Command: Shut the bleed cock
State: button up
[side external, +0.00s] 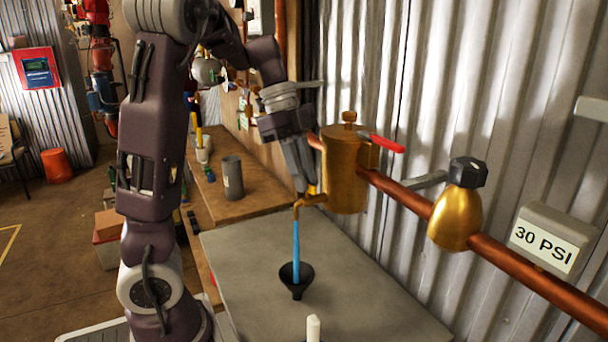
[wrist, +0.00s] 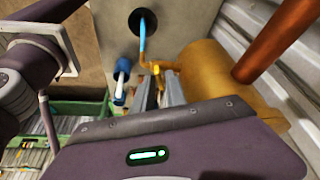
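The bleed cock (side external: 312,199) is a small brass tap low on the brass cylinder (side external: 345,175), with a bent spout and a yellow lever (side external: 312,187). A blue stream (side external: 296,238) runs from the spout into a black funnel (side external: 297,278) in the grey bench top. In the wrist view the stream (wrist: 142,38) and yellow lever (wrist: 156,69) show just past the fingertips. My gripper (side external: 304,188) points down at the lever, its fingers (wrist: 160,88) close together. I cannot tell whether they touch or clasp the lever, as the fingers partly hide it.
A red lever (side external: 385,143) sits on the cylinder's right. A copper pipe (side external: 400,195) runs along the corrugated wall, with a black-capped brass fitting (side external: 455,215) and a 30 PSI sign (side external: 541,243). A grey cup (side external: 232,178) stands on the wooden bench behind.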

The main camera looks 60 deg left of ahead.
jog(key=shift+o, duration=0.7)
